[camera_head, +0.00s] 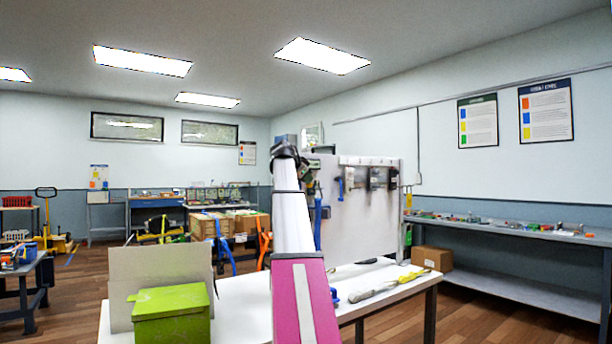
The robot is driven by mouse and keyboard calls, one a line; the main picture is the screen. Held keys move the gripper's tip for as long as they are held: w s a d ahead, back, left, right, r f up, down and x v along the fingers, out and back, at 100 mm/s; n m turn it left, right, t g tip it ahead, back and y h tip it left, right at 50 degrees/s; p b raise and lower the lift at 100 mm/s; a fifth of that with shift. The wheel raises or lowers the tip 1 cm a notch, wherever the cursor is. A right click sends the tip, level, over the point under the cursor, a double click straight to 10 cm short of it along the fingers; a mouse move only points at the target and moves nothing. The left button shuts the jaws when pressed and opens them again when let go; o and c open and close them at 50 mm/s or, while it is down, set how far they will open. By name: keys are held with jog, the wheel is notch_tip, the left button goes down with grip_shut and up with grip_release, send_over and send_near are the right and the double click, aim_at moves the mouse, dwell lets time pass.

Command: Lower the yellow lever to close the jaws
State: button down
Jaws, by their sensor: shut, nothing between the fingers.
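A long grey tool (375,291) lies on the white table, right of my arm. A yellow lever (412,276) shows at its far right end; at this size I cannot tell its angle or make out the jaws. My arm rises from the bottom centre in front of the table. My gripper (308,166) is at the dark end of the arm, small and far off, in front of the upright panel. It is shut and empty, well above and left of the yellow lever, not touching it.
The white panel (362,222) stands upright on the table (240,300) with dark and blue tools hanging on it. A green box (171,315) and a grey board (125,272) stand at the left. A small blue item (334,296) lies beside the grey tool. A workbench (520,232) runs along the right wall.

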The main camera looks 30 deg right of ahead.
jog(key=w+f+m+t+h, duration=0.2)
jog(key=w+f+m+t, duration=0.2)
jog(key=f, duration=0.6)
jog(key=shift+m+t, duration=1.4)
jog(key=shift+m, duration=0.1)
jog(key=shift+a+f, duration=0.1)
jog(key=shift+a, duration=0.05)
jog(key=s+d+f+v, duration=0.1)
jog(key=s+v, duration=0.1)
jog(key=v, duration=1)
jog(key=shift+s+r, duration=0.2)
jog(key=shift+s, duration=0.2)
